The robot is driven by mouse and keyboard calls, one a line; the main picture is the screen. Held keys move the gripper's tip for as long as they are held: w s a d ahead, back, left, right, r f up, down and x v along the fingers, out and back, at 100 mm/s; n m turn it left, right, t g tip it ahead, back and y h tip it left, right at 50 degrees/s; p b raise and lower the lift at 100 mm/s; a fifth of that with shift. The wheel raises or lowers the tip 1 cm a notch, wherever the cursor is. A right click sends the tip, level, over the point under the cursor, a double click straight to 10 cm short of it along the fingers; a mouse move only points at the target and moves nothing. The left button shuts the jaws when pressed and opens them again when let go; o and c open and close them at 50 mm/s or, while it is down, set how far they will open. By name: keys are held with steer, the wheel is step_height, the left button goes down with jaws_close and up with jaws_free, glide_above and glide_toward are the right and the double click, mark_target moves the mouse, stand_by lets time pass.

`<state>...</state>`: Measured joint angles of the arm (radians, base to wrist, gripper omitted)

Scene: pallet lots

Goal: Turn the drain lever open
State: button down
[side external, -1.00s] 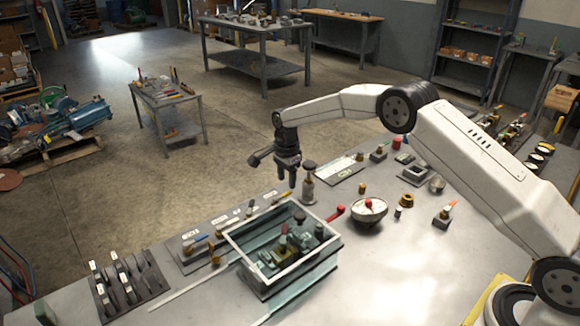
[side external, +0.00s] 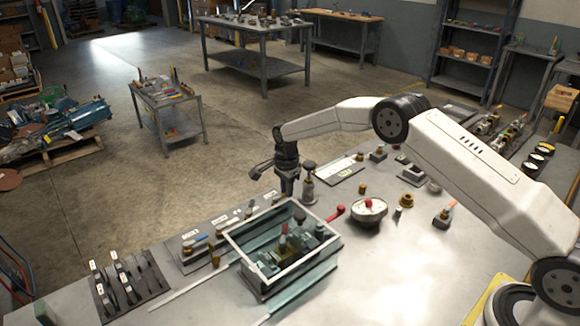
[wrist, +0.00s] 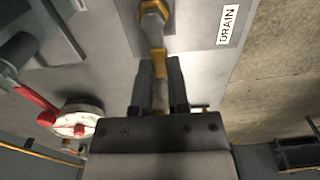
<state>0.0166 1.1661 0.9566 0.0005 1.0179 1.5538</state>
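The DRAIN label (wrist: 228,24) is on the panel at the upper right of the wrist view. Beside it is a lever with a yellow-orange fitting (wrist: 153,25) and a handle running down between my gripper's fingers (wrist: 160,90). The fingers flank the handle closely; I cannot tell whether they press on it. In the side external view my gripper (side external: 288,188) points down, low over the bench's far edge, behind the glass-walled box (side external: 262,290). The lever is mostly hidden there.
A dark-topped post (side external: 308,185) stands close to the right of my gripper. A red-handled lever (side external: 336,213) and a round white-faced dial (side external: 369,208) are nearer the front right. Black-handled levers (side external: 125,280) stand at the left.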

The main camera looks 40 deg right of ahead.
steer(key=shift+w+n, duration=0.1)
steer(key=shift+n, duration=0.2)
steer(key=n, duration=0.1)
steer(key=w+n, duration=0.1)
steer(key=n, duration=0.2)
steer(key=shift+w+a, duration=0.15)
steer(key=shift+w, duration=0.1)
steer(key=n, duration=0.2)
steer(key=w+a+n, duration=0.1)
steer(key=n, duration=0.1)
steer(key=shift+w+n, duration=0.15)
steer(key=shift+n, duration=0.25)
steer(key=n, duration=0.2)
steer(key=a+n, duration=0.1)
steer(key=n, duration=0.1)
steer(key=shift+w+a, duration=0.15)
steer(key=shift+w, duration=0.25)
steer(key=shift+w+a+n, duration=0.1)
steer(key=shift+a+n, duration=0.3)
steer(key=shift+n, duration=0.75)
steer(key=shift+a+n, duration=0.35)
steer(key=shift+n, duration=0.8)
steer(key=c, duration=0.6)
jaws_free()
steer(key=shift+r, duration=0.1)
